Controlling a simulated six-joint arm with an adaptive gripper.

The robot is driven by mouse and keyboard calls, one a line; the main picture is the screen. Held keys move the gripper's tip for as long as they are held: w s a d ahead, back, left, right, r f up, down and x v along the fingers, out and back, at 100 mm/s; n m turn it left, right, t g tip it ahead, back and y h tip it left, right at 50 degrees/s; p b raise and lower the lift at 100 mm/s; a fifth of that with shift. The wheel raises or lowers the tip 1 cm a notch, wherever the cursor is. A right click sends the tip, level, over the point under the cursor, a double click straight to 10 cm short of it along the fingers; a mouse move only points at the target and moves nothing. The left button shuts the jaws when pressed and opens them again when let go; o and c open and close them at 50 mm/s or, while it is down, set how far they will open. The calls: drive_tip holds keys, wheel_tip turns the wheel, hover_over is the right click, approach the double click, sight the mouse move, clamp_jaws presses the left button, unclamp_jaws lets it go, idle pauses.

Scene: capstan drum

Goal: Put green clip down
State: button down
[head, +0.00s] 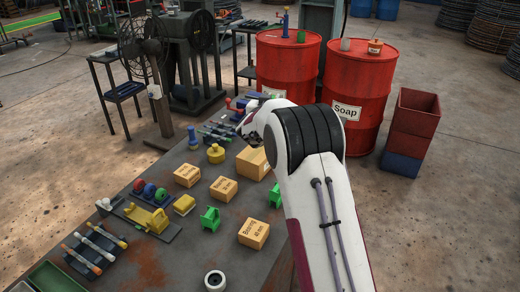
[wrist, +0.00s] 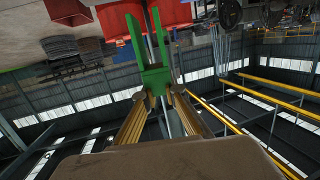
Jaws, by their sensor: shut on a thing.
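In the wrist view a green clip (wrist: 156,74), forked with two long prongs, is held between the fingertips of my gripper (wrist: 158,100). The gripper is shut on the base of the clip, and its prongs point away from the fingers. The wrist view looks past the clip at the hall's roof and floor, with no table surface under it. In the head view my white arm covers most of the gripper and I cannot make out the held clip. Two other green pieces stand on the table, one at the middle (head: 210,218) and one beside my arm (head: 275,196).
The dark table (head: 150,262) carries several cardboard boxes (head: 223,188), a yellow cradle (head: 147,219), coloured rolls (head: 149,189) and a rack of rods (head: 95,247). Red drums (head: 287,65) stand behind. Small bare patches lie between the boxes and along the front.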

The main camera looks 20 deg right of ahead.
drive_tip(key=shift+w+a+f+n+t+y, duration=0.2)
drive_tip(key=shift+w+a+f+n+y, duration=0.15)
drive_tip(key=shift+a, duration=0.3)
drive_tip(key=shift+w+a+f+n+t+y, duration=0.2)
drive_tip(key=shift+w+a+n+y, duration=0.1)
drive_tip(key=shift+a+y, duration=0.25)
drive_tip(key=shift+w+a+f+n+t+y, duration=0.25)
drive_tip(key=shift+w+a+f+y, duration=0.1)
drive_tip(key=shift+a, duration=0.4)
wheel_tip(320, 180, down, 6)
drive_tip(key=shift+f, duration=0.1)
drive_tip(key=shift+f, duration=1.85)
drive_tip(key=shift+f, duration=0.15)
drive_tip(key=c, duration=2.1)
unclamp_jaws()
